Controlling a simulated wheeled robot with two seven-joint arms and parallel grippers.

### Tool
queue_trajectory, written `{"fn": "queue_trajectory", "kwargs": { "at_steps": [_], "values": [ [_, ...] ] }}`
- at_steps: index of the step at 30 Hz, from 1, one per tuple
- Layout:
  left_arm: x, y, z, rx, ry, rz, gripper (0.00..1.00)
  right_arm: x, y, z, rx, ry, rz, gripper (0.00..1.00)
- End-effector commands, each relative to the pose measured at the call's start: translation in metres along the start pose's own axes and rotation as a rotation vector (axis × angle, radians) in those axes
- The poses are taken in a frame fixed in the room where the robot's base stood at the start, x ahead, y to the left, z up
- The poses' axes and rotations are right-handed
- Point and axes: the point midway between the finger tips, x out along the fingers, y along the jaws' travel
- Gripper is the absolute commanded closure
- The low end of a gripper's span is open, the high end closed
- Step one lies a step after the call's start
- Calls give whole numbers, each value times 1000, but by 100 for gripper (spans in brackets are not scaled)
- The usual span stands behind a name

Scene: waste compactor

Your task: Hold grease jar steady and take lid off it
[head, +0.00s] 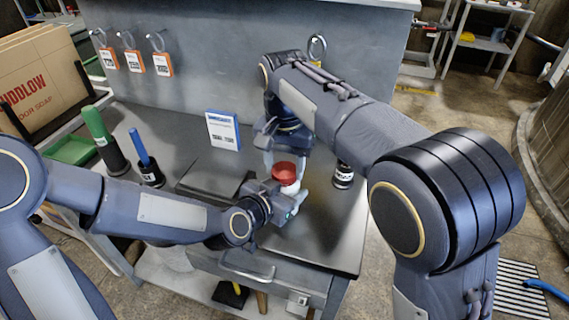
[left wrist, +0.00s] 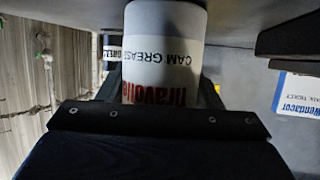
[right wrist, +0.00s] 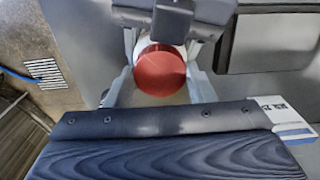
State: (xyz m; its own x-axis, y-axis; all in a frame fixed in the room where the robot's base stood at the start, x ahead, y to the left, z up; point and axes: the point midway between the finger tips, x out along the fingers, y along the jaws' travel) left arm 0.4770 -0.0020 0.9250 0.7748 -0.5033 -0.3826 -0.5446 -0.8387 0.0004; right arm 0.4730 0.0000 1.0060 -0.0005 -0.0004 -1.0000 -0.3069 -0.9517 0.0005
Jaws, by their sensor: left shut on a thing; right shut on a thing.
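The grease jar (head: 290,189) is a white cylinder above the front part of the dark bench; in the left wrist view its body (left wrist: 165,60) shows the words "CAM GREASE". Its red lid (head: 284,173) is at the jar's top and shows as a red disc (right wrist: 160,72) in the right wrist view. My left gripper (head: 287,198) is shut on the jar body from the front left. My right gripper (head: 285,160) comes from above, its fingers on both sides of the lid, shut on it. I cannot tell whether there is a gap between lid and jar.
A black can with a white label (head: 343,176) stands to the right of the jar. A blue-and-white card (head: 223,131) stands behind. A dark flat case (head: 215,173) and holders with a green handle (head: 97,125) and blue handle (head: 139,147) are at left. The bench's right front is clear.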

Motion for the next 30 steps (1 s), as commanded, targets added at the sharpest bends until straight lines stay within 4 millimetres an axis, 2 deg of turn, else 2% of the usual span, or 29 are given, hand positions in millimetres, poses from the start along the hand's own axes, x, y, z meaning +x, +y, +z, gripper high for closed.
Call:
{"fn": "queue_trajectory", "kwargs": {
  "at_steps": [7, 15, 16, 21, 30],
  "values": [
    [0, 0, 0, 1, 1, 0, 100, 0, 0, 0, -261, -1, -1, 78],
    [0, 0, 0, 1, 1, 0, 100, 0, 0, 0, -288, 1, 0, 78],
    [0, 0, 0, 1, 1, 0, 100, 0, 0, 0, -288, 1, 0, 50],
    [0, 0, 0, 1, 1, 0, 100, 0, 0, 0, -287, 1, 0, 29],
    [0, 0, 0, 0, 1, 0, 100, -4, 0, 0, -286, 1, -1, 29]
  ]
}}
